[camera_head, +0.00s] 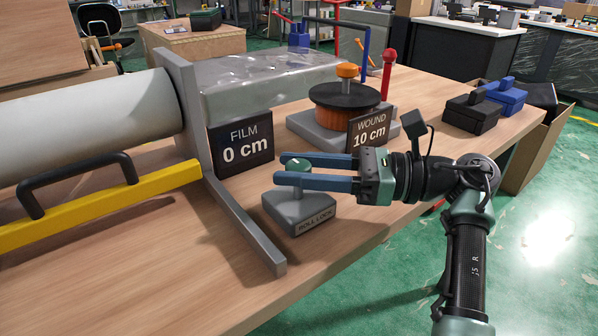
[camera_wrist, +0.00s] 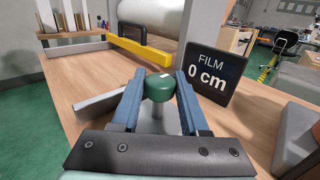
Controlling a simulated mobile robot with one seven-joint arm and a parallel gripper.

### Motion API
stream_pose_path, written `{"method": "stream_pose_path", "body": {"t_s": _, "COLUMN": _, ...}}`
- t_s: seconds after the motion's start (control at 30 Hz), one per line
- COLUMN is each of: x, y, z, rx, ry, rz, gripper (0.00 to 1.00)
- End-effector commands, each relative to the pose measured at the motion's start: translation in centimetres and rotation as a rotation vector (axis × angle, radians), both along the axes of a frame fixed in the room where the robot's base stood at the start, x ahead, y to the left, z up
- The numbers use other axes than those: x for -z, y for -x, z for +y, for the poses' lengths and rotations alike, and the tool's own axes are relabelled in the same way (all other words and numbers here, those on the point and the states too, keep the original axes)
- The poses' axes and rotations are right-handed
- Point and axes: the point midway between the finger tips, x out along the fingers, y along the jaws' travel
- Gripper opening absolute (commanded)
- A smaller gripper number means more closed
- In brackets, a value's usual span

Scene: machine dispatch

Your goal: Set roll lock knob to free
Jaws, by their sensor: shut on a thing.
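The roll lock knob (camera_head: 300,164) is a green cap with a light mark on top, on a grey stem. It stands on a grey base (camera_head: 286,207) labelled ROLL LOCK, near the table's front edge. My gripper (camera_head: 283,168) reaches in from the right, its two blue fingers level, one on each side of the knob. In the wrist view the green knob (camera_wrist: 159,86) sits between the fingertips, and the gripper is shut on it. The fingers partly hide the stem. No free or locked marking is readable.
A FILM 0 cm sign (camera_head: 242,145) stands behind the knob, beside a grey upright frame and large roll (camera_head: 90,118). A yellow bar with a dark handle (camera_head: 100,205) lies left. A spool (camera_head: 342,105) with a WOUND 10 cm sign (camera_head: 371,131) stands behind.

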Motion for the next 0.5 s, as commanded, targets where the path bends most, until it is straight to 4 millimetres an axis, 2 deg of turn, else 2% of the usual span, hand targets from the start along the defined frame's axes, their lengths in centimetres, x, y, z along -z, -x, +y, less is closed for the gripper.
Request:
{"method": "stream_pose_path", "body": {"t_s": 0.2, "x": 0.06, "y": 0.04, "z": 0.12, "rx": -0.003, "ry": 0.002, "rz": 0.001, "gripper": 0.00}}
{"method": "stream_pose_path", "body": {"t_s": 0.23, "x": 0.06, "y": 0.04, "z": 0.12, "rx": -0.003, "ry": 0.002, "rz": 0.001, "gripper": 0.46}}
{"method": "stream_pose_path", "body": {"t_s": 0.4, "x": 0.05, "y": 0.03, "z": 0.09, "rx": -0.002, "ry": 0.001, "rz": 0.001, "gripper": 0.74}}
{"method": "stream_pose_path", "body": {"t_s": 0.5, "x": 0.04, "y": 0.02, "z": 0.08, "rx": -0.002, "ry": 0.001, "rz": 0.001, "gripper": 0.74}}
